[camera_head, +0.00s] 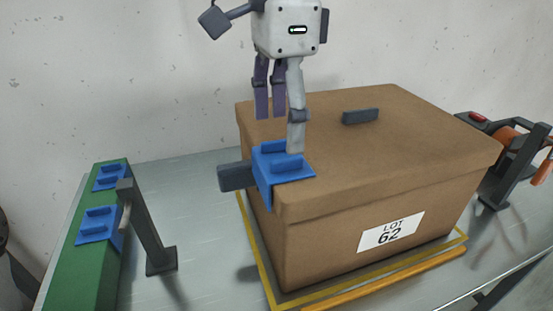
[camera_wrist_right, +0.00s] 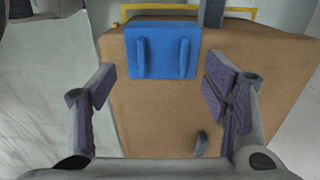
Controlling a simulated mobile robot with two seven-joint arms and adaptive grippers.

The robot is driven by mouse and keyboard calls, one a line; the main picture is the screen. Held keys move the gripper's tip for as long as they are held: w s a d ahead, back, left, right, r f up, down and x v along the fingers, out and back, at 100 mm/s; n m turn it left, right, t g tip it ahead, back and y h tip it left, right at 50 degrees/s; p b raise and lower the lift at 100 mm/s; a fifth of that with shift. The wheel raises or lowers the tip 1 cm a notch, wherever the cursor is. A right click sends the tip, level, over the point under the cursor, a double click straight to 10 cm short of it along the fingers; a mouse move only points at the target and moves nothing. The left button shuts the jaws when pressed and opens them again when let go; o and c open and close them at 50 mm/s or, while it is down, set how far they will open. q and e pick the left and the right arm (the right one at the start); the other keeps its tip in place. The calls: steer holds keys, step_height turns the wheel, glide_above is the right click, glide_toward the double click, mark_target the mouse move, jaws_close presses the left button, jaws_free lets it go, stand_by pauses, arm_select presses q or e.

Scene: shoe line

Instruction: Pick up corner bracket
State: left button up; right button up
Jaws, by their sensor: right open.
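A blue corner bracket (camera_head: 284,168) with raised ribs sits over the near-left top edge of the brown box (camera_head: 400,150). In the right wrist view the bracket (camera_wrist_right: 162,50) lies flat near the top of the picture, past the fingertips. My right gripper (camera_head: 281,128) is over the box, just above and behind the bracket, with one grey finger partly in front of it. Its fingers are spread wide and empty (camera_wrist_right: 160,90) in the wrist view. Two more blue brackets (camera_head: 98,226) (camera_head: 110,176) rest on a green strip at the left. My left gripper is not in view.
A dark grey block (camera_head: 236,176) stands against the bracket's left side. A dark handle (camera_head: 360,116) is on the lid. A grey post (camera_head: 150,235) stands by the green strip. A tape dispenser-like tool (camera_head: 510,150) is at right. A yellow outline borders the box.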

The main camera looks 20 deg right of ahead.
mark_target(282, 142)
step_height(282, 142, down, 4)
steer(key=shift+w+d+f, duration=0.1)
steer(key=c, duration=1.2)
steer(key=shift+c, duration=0.2)
